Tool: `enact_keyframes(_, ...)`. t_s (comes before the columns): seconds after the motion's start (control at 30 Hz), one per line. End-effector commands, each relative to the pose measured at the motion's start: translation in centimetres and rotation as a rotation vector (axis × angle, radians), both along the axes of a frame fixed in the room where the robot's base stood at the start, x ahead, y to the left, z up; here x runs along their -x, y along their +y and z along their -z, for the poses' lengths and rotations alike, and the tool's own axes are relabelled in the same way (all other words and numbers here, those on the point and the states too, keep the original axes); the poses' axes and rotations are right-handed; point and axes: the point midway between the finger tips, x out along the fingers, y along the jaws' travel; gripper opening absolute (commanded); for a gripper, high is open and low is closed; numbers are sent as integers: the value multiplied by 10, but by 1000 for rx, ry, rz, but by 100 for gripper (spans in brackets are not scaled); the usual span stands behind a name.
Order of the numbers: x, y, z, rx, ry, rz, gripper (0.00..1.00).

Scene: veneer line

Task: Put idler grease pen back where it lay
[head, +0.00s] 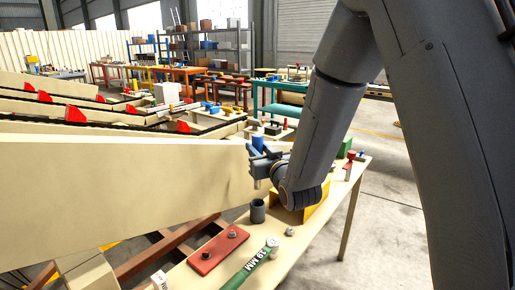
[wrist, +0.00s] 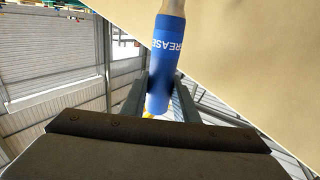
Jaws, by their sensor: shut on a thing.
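My gripper (head: 262,160) is shut on the blue grease pen (head: 257,143) and holds it above the cream bench. In the wrist view, the blue pen (wrist: 167,60) sits between my two fingers (wrist: 158,100). The letters "GREASE" show on it, and its tan end runs out at the top edge. In the head view, a pale tip shows below the fingers. A dark grey open-topped cup (head: 258,211) stands on the bench below my gripper, apart from the pen.
A large veneer sheet (head: 120,195) reaches close to my gripper from the left. On the bench (head: 310,232) are a red plate (head: 212,256), a green "19 MM" tool (head: 247,268), small metal parts (head: 290,231) and a yellow block (head: 318,202) partly behind my arm.

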Motion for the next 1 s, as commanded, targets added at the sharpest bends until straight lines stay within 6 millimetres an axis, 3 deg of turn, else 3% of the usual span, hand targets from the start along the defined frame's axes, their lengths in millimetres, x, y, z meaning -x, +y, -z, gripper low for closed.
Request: enact_keyframes(1.0,-1,0,95,0,-1,-1,0)
